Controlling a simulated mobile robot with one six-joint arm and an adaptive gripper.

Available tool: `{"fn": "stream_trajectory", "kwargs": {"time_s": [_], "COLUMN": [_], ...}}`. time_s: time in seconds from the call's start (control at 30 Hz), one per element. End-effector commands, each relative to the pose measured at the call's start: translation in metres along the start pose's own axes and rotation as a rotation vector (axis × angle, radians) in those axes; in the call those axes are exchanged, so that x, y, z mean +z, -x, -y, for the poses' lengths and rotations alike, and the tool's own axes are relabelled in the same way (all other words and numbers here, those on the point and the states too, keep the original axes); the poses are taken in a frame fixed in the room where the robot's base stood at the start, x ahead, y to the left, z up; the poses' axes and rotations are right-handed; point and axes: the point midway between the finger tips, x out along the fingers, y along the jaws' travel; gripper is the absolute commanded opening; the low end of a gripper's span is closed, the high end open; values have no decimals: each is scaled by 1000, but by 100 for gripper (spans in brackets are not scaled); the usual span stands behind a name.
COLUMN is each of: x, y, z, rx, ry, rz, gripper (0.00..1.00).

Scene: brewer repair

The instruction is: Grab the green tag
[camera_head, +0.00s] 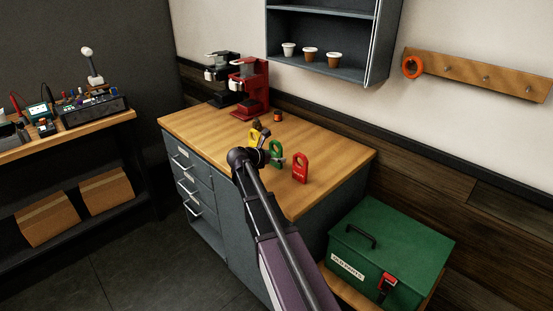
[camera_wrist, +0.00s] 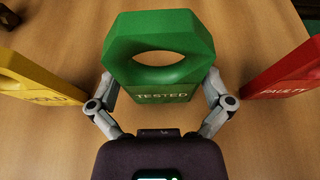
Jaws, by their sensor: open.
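The green tag (camera_head: 275,152) stands on the wooden top of the cabinet, between a yellow tag (camera_head: 254,137) and a red tag (camera_head: 300,168). In the wrist view the green tag (camera_wrist: 160,50) reads "TESTED" and has an oval hole in its upper part. My gripper (camera_wrist: 160,92) is open, with one finger on each side of the green tag's lower part. I cannot tell whether the fingers touch it. In the head view my arm's end (camera_head: 262,157) is close by the tags and hides part of them.
The yellow "HOLD" tag (camera_wrist: 38,84) and red "FAULTY" tag (camera_wrist: 288,84) stand close on either side. A red coffee machine (camera_head: 250,88) and a dark one (camera_head: 220,78) are at the back of the cabinet top (camera_head: 335,160). A green toolbox (camera_head: 390,245) sits lower right.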

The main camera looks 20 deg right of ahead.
Motion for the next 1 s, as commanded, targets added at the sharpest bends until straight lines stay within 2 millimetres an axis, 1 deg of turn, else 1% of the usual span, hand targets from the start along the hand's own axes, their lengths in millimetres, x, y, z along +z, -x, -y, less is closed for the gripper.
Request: {"fn": "stream_trajectory", "kwargs": {"time_s": [0.43,0.47,0.5,0.57,0.6,0.63,1.0], "x": [0,0,0,0,0,0,1], "y": [0,0,0,0,0,0,0], "z": [0,0,0,0,0,0,0], "rx": [0,0,0,0,0,0,0], "ry": [0,0,0,0,0,0,0], "rz": [0,0,0,0,0,0,0], "gripper": [100,97,85,67,55,52,52]}}
